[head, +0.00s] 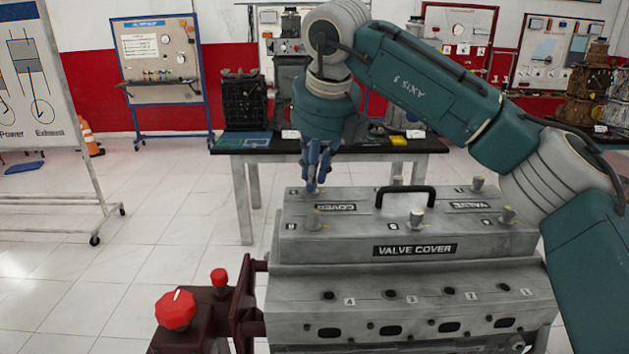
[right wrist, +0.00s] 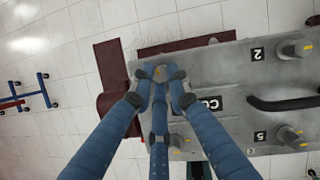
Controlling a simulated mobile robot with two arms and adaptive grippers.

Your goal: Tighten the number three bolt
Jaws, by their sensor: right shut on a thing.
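The grey valve cover (head: 330,245) sits on top of the engine block, with several upright bolts and a black handle on it. My right gripper (head: 312,187) reaches down to the cover's far left corner. In the right wrist view its blue fingers (right wrist: 161,78) are closed around a bolt (right wrist: 159,72) at the cover's end. The fingers hide most of this bolt, and I cannot read its number. Other bolts stand free at the front left (head: 313,218), front middle (head: 416,218) and back middle (head: 396,181). My left gripper is out of view.
The black handle (head: 405,191) rises from the middle of the cover. A dark red stand (head: 220,315) with red knobs (head: 176,310) is at the engine's left. A black-topped table (head: 240,147) stands behind.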

